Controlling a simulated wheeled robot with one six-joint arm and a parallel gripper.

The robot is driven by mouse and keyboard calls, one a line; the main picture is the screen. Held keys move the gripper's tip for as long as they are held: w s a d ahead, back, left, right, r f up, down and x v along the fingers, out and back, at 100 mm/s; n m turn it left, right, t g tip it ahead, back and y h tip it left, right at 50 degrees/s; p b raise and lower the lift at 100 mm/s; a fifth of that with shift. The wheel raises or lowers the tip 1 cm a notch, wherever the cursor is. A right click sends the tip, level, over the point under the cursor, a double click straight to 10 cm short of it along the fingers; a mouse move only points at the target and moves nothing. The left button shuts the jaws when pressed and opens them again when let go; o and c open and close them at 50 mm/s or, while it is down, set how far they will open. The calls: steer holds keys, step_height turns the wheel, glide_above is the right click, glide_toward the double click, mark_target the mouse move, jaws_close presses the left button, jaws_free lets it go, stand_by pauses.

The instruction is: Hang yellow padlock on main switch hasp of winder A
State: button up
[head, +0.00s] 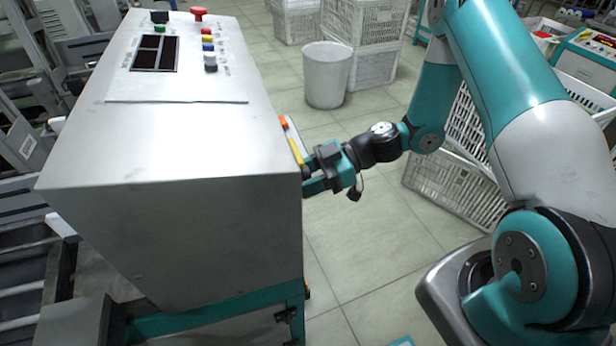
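The grey metal control cabinet (180,215) fills the left half of the head view; I cannot read whether it is winder A. My gripper (311,177) is at the cabinet's right edge, facing its right side. Its fingertips are partly hidden by the cabinet edge, so I cannot see whether they hold anything. A narrow yellow part (297,151) and a small orange part (284,122) show along that side, just above and beyond the gripper. I cannot tell whether the yellow part is the padlock. The main switch hasp cannot be made out.
A white bin (327,75) and stacked white crates (362,35) stand behind on the tiled floor. A tilted white crate (455,186) lies behind my arm. Bare floor (365,240) lies right of the cabinet, below my gripper. Buttons (208,45) stand on the cabinet top.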

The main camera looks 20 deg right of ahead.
steer(key=shift+a, duration=0.55)
steer(key=shift+f+b, duration=0.5)
steer(key=shift+b, duration=0.15)
stand_by(0.6)
steer(key=o, duration=1.1)
steer(key=shift+d, duration=0.1)
steer(key=b+v, duration=0.1)
steer(key=v, duration=1.6)
steer(key=shift+d+r, duration=0.1)
steer(key=shift+r, duration=0.05)
